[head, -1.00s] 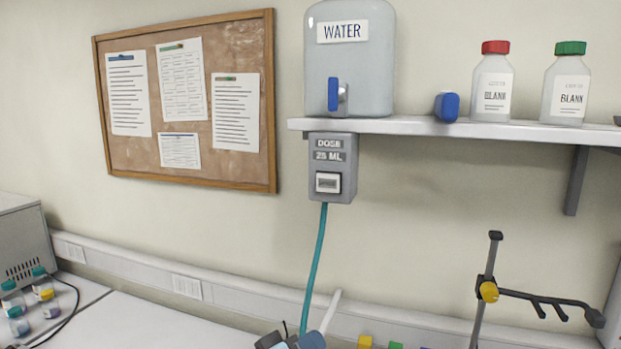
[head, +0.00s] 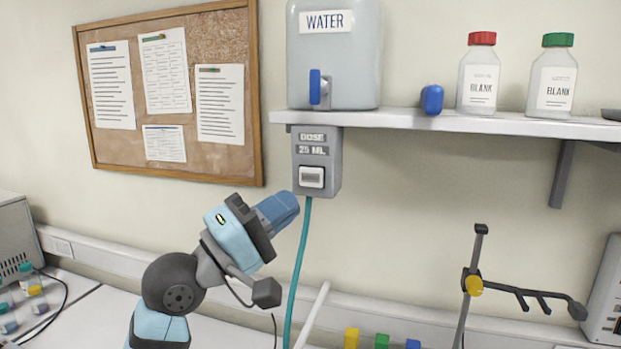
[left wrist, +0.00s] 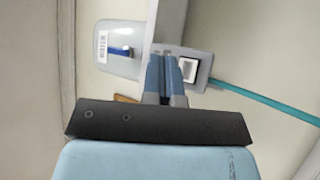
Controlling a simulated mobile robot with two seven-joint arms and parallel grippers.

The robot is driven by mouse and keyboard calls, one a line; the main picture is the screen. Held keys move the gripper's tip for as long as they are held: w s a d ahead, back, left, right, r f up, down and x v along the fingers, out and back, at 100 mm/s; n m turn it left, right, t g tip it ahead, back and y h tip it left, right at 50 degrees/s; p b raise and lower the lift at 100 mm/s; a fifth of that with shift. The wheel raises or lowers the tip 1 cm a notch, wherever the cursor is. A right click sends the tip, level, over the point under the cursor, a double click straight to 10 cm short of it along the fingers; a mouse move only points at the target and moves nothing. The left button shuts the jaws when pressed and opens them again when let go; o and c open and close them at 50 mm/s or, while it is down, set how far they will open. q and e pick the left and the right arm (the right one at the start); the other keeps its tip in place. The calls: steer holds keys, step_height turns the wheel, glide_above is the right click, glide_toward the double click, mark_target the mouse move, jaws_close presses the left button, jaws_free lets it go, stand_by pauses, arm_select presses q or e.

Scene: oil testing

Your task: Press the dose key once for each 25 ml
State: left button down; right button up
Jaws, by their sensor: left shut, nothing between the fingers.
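The grey dose box (head: 316,160), labelled "DOSE 25 ML", hangs below the shelf's left end. Its pale rectangular dose key (head: 312,177) faces outward on the lower front. My left gripper (head: 290,203) is shut and empty, with its fingertips just below and left of the key in the head view. In the left wrist view, the shut fingers (left wrist: 172,75) point at the box, with the key (left wrist: 187,69) just to the right of the tips. I cannot tell whether they touch the box. The water tank (head: 334,60) stands on the shelf above. My right gripper is out of view.
The shelf (head: 450,122) holds a blue object (head: 432,99), a red-capped bottle (head: 478,75) and a green-capped bottle (head: 551,76). A teal hose (head: 298,270) runs down from the box. A stand with a hooked arm (head: 474,283) is at the right.

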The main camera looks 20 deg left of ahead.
mark_target(311, 178)
arm_select(q)
steer(key=shift+w+d+b, duration=0.1)
steer(key=shift+w+b, duration=1.1)
steer(key=shift+w, duration=3.15)
steer(key=shift+w, duration=0.1)
steer(key=shift+w, duration=0.35)
